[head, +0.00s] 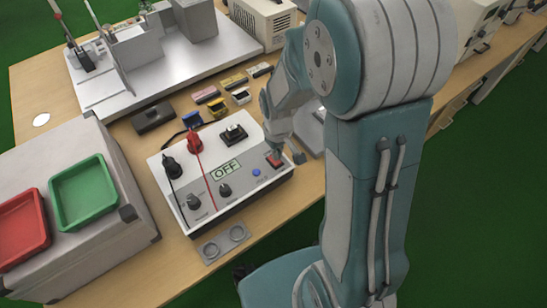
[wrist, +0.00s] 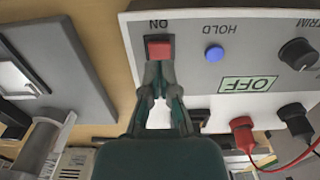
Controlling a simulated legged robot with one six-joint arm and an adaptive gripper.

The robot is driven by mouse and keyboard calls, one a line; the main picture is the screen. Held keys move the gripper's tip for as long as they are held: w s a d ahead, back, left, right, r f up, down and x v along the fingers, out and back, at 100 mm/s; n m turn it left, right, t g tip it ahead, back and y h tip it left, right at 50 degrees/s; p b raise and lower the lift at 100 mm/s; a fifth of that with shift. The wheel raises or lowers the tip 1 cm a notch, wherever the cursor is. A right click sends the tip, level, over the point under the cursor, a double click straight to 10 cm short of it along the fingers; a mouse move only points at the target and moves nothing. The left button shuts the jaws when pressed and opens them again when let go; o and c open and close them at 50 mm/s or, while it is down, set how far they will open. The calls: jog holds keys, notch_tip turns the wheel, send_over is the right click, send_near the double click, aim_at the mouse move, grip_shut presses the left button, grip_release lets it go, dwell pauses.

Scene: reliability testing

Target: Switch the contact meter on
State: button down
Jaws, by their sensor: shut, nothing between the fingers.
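The contact meter (head: 238,190) is a white box on the wooden bench. Its display (head: 226,169) reads OFF, and the display also shows in the wrist view (wrist: 249,84). A red switch (wrist: 159,49) lies on the panel below the letters ON in the wrist view; it shows in the head view (head: 275,161) near the meter's right end. My gripper (wrist: 158,68) is shut and empty, with its fingertips at the near edge of the red switch. Whether they touch it I cannot tell. In the head view my gripper (head: 287,158) is partly hidden by my arm.
A blue HOLD button (wrist: 214,54) and black knobs (wrist: 297,54) are beside the switch. Red and black plugs (head: 194,143) with leads stand on the meter. A grey case with green (head: 84,190) and red trays (head: 22,228) stands left.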

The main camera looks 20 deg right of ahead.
aim_at(277, 162)
jog(key=shift+f, duration=1.4)
dwell(1.4)
jog(key=shift+r, duration=3.5)
jog(key=s+r+m+t, duration=0.1)
jog(key=s+r+t, duration=0.1)
jog(key=s+r, duration=0.5)
jog(key=s+r+m+t, duration=0.2)
jog(key=s+r, duration=0.5)
jog(key=r, duration=0.4)
jog(key=shift+r+m+t, duration=0.3)
jog(key=shift+r+t, duration=0.05)
jog(key=shift+t, duration=0.45)
